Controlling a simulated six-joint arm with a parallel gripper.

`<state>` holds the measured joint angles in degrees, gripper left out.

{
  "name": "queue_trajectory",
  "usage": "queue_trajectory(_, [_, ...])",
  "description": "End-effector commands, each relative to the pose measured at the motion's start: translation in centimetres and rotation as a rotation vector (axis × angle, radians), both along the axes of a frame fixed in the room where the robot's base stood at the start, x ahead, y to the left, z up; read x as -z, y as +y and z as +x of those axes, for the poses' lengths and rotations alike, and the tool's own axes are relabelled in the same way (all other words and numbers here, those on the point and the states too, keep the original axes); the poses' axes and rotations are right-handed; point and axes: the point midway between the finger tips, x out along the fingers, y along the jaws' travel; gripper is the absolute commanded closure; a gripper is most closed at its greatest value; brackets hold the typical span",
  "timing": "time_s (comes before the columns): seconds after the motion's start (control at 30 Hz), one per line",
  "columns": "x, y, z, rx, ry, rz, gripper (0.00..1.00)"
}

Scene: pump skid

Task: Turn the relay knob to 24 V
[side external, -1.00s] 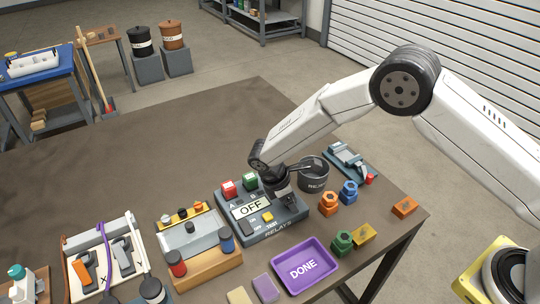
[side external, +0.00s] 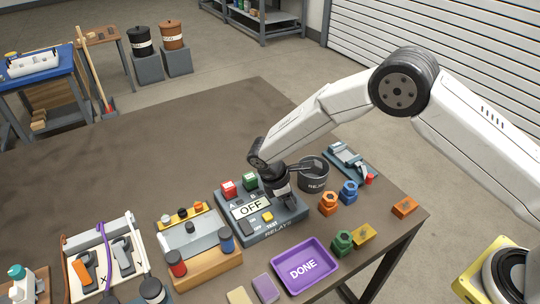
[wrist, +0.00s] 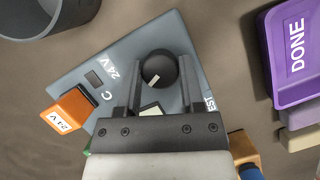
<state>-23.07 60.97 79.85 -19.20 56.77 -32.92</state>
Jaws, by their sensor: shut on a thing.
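The relay panel (side external: 262,232) is a grey-blue box on the table, and its display (side external: 250,209) reads OFF. In the wrist view, the round black knob (wrist: 158,68) with a short pale mark stands on the panel (wrist: 140,52). My gripper (wrist: 160,76) is shut on the knob, one finger on each side. The pale mark lies slightly below the knob's centre, slanting. A "24 V" label (wrist: 109,71) is printed on the panel to the knob's left. In the side view my gripper (side external: 286,200) hides the knob.
An orange block (wrist: 72,110) marked 24 V is by the panel's C mark. A purple DONE tray (side external: 322,279) is in front; a grey REJECT bin (side external: 315,178) stands close behind my gripper.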

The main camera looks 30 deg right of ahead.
Motion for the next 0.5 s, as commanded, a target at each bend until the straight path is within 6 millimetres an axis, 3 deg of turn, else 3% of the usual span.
queue_trajectory(0.5, [0.0,-0.07,0.18,0.425,0.0,0.001,1.0])
